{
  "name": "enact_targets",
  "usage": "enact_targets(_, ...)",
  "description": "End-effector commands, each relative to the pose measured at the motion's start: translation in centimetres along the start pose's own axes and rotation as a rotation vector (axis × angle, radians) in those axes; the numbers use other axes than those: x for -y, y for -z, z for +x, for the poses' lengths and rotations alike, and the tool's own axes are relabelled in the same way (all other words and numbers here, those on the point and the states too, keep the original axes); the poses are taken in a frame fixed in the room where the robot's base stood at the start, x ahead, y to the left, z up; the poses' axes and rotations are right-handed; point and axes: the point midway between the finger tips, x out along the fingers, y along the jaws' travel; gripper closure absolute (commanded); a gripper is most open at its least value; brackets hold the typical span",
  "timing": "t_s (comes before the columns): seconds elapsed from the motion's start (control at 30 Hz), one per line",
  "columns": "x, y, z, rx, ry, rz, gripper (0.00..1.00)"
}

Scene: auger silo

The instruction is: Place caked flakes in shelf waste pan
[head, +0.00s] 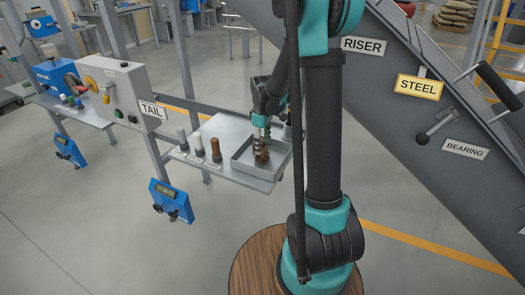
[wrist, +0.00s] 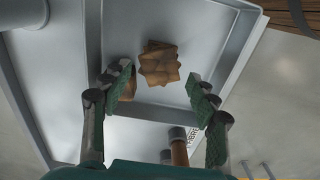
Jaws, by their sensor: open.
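The waste pan (head: 258,173) is a shallow grey tray on the right part of the shelf (head: 225,170). Brown caked flakes (head: 261,155) lie in it, below my gripper (head: 262,136). In the wrist view, a clump of the flakes (wrist: 158,64) rests on the pan floor beyond the fingertips. A second brown piece (wrist: 128,88) is partly hidden behind the left finger. My gripper (wrist: 162,88) is open, its green-padded fingers spread wide with nothing held between them. The fingers reach over the pan. Whether they touch its wall I cannot tell.
Several capped bottles or samples (head: 215,150) stand on the shelf left of the pan. A grey box marked TAIL (head: 125,95) and a blue hanging device (head: 172,200) are further left. The sloping auger housing (head: 430,130) fills the right. Floor in front is clear.

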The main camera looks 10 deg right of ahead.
Motion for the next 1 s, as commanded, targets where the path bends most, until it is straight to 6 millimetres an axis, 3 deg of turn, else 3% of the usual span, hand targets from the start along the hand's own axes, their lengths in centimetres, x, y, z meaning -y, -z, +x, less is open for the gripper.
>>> enact_targets(0.1, 0.1, -0.1, -2.6, 0.000, 0.000, 0.000, 0.41)
enact_targets(0.3, 0.0, 0.0, -6.0, 0.000, 0.000, 0.000, 0.41)
enact_targets(0.57, 0.2, -0.3, -8.0, -0.003, -0.003, 0.011, 0.41)
enact_targets(0.77, 3.0, -3.6, -7.9, -0.049, -0.048, 0.174, 0.41)
enact_targets(1.0, 9.2, -10.2, -5.9, -0.170, -0.125, 0.528, 0.41)
